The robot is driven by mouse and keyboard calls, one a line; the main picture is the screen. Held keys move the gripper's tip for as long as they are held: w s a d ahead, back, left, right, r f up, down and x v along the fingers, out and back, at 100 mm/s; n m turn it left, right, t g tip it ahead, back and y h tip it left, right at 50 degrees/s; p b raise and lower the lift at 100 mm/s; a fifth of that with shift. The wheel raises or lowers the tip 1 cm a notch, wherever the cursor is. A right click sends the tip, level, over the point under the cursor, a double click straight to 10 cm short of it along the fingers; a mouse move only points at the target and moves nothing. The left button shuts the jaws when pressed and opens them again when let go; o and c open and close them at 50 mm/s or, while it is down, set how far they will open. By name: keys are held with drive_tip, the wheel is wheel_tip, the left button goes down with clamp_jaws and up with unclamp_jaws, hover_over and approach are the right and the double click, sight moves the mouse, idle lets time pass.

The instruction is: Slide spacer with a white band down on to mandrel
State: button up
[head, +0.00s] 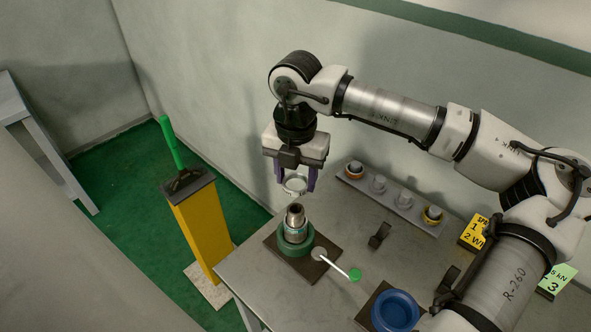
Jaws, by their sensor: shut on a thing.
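My gripper (295,178) points down with its purple fingers shut on a pale ring, the spacer with a white band (294,186). The spacer is held in the air a little above the mandrel (295,217), apart from it. The mandrel is a metal post with a dark hole in its top, standing upright in a green round body (296,241) on a dark square plate. From this angle I cannot tell whether the spacer is exactly centred over the post.
A lever (336,265) with a green knob sticks out beside the plate. A grey rack (395,205) with several pegs, some bearing rings, stands along the wall. A blue round part (395,311) sits at the front. Yellow (474,232) and green signs stand right. A yellow stand (203,232) is left.

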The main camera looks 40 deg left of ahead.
sight(295, 209)
drive_tip(key=shift+s+f+b, duration=0.1)
drive_tip(key=shift+b, duration=0.35)
drive_tip(key=shift+f, duration=0.15)
wheel_tip(295, 209, down, 5)
drive_tip(key=b, duration=0.5)
drive_tip(key=shift+f+b, duration=0.2)
drive_tip(key=shift+b, duration=0.2)
drive_tip(key=shift+b, duration=1.05)
idle(1.3)
drive_tip(key=shift+f, duration=0.1)
drive_tip(key=shift+f+b, duration=0.35)
drive_tip(key=shift+b, duration=0.1)
drive_tip(key=shift+f+b, duration=2.05)
drive_tip(key=o, duration=1)
drive_tip(key=shift+o, duration=0.2)
